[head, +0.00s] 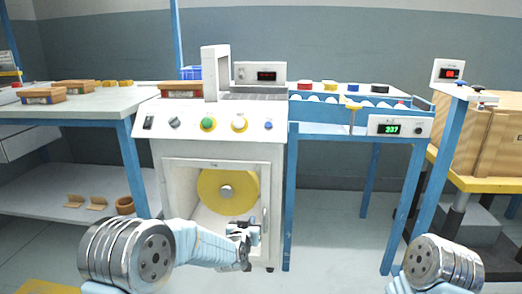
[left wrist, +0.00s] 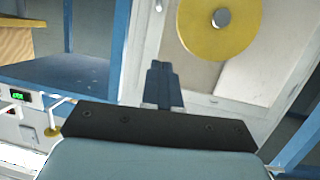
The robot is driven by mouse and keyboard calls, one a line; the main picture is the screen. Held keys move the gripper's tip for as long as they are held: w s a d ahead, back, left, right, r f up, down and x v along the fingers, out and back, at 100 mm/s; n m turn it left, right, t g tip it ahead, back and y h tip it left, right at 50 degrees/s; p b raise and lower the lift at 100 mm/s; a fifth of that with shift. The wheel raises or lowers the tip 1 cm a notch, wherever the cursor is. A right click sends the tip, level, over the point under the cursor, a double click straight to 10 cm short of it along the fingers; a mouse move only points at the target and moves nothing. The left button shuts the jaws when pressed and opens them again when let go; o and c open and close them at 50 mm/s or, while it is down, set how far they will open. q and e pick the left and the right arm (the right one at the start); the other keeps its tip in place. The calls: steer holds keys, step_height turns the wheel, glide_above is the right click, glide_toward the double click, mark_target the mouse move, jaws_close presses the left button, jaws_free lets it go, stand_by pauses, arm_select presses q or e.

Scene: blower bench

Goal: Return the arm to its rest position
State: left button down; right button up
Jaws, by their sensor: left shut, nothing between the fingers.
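My left gripper (head: 246,243) is in front of the white machine's cabinet, near the handle at the right side of its door window. In the left wrist view my left gripper (left wrist: 163,72) shows its fingers together, with nothing between them. Behind the fingers are the white cabinet front and a yellow disc (left wrist: 222,30). In the head view the yellow disc (head: 227,191) sits inside the cabinet. Part of my right arm shows at the lower right, but its gripper is out of the picture.
The white machine (head: 217,148) has several knobs and buttons on its panel. A grey table (head: 85,104) with brown boxes stands left. Blue legs stand on both sides; the floor between the right ones is clear.

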arm_select(q)
steer(key=s+a+f+n+g+p, duration=0.2)
steer(key=s+a+f+g+p, duration=0.35)
steer(key=s+f, duration=1.05)
steer(key=s+a+f+g+p, duration=0.1)
steer(key=s+g, duration=0.3)
steer(key=s, duration=0.8)
steer(key=s+a+f+n+g+h+p, duration=0.1)
steer(key=s+f+g, duration=0.3)
steer(key=s, duration=0.7)
steer(key=shift+s+a+f+n, duration=0.2)
steer(key=shift+s+a+n, duration=0.15)
steer(key=shift+a, duration=0.1)
arm_select(e)
step_height(320, 180, up, 8)
steer(key=shift+s+a+r, duration=0.15)
steer(key=shift+a+r, duration=0.1)
steer(key=shift+a, duration=0.05)
arm_select(q)
steer(key=shift+w, duration=0.15)
